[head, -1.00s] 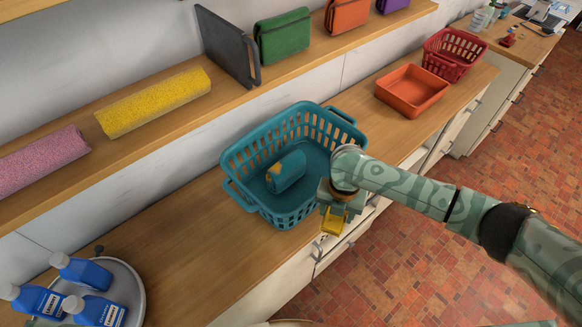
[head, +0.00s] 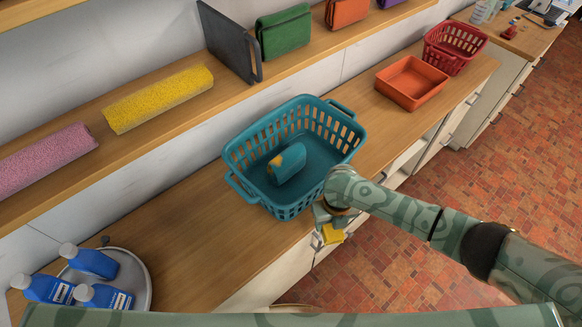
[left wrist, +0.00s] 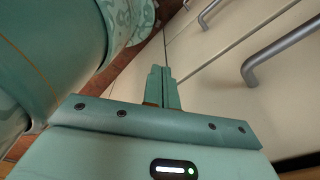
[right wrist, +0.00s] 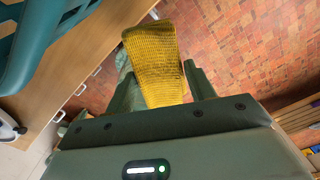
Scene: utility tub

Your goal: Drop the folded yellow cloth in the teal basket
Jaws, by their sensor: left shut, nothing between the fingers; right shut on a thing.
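The teal basket (head: 318,162) stands upright on the counter in the head view; part of it shows at the upper left of the right wrist view (right wrist: 32,40). My right gripper (head: 328,228) is shut on the folded yellow cloth (head: 334,236), just outside the basket's near side, by the counter's front edge. In the right wrist view the cloth (right wrist: 152,62) sticks out between the fingers above the brick floor. My left gripper (left wrist: 163,80) is shut and empty, near pale cabinet fronts in the left wrist view.
A teal roll (head: 287,165) with a yellow-orange patch lies inside the basket. An orange tray (head: 412,83) and a red basket (head: 455,48) stand farther right. A round tray (head: 138,285) with blue bottles is at lower left.

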